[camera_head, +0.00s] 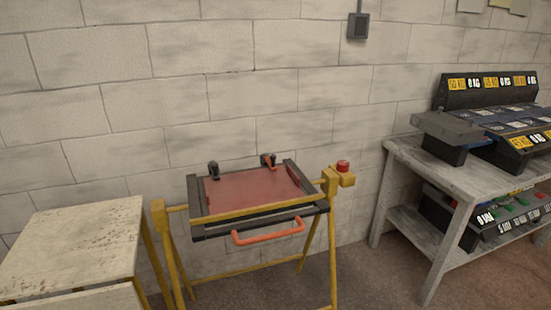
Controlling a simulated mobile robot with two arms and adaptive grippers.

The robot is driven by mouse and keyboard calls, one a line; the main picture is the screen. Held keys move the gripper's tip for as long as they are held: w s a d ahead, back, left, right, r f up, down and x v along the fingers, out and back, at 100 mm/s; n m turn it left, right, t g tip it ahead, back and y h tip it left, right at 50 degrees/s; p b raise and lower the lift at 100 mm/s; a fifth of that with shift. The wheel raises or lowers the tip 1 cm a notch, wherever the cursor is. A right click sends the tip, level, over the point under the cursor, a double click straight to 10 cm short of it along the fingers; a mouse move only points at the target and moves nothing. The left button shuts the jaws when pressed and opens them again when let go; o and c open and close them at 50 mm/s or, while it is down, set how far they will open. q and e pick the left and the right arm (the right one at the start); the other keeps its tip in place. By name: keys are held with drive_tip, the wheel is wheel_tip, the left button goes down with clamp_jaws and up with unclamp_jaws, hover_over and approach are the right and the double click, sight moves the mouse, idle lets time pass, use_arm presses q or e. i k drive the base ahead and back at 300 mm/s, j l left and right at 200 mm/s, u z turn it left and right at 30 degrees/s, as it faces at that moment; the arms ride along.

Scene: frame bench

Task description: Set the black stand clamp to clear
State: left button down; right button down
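A yellow trestle stand (160,225) holds a tilted black frame (305,204) with a dark red panel (250,190) against the block wall. Two small clamps sit on the frame's back edge. The left clamp (213,170) looks all black. The right clamp (268,160) is black with an orange-red part. Both are too small to tell how they are set. An orange handle (268,234) runs along the frame's front. Neither of my grippers is in view.
A red button (343,165) sits on a yellow box at the stand's right post. A worn pale table (75,245) stands at the left. A grey bench (455,185) with black, labelled equipment stands at the right. Bare floor (370,275) lies between stand and bench.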

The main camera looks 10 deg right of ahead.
sight(215, 166)
drive_tip(key=i+l, duration=0.1)
drive_tip(key=l, duration=0.3)
drive_tip(key=i+l, duration=0.1)
drive_tip(key=l, duration=0.25)
drive_tip(key=l+z, duration=0.1)
drive_tip(key=l, duration=0.3)
drive_tip(key=i+l, duration=0.15)
drive_tip(key=l, duration=0.2)
drive_tip(key=i+l+z, duration=0.1)
drive_tip(key=l, duration=0.3)
drive_tip(key=i+l, duration=0.15)
drive_tip(key=l, duration=0.2)
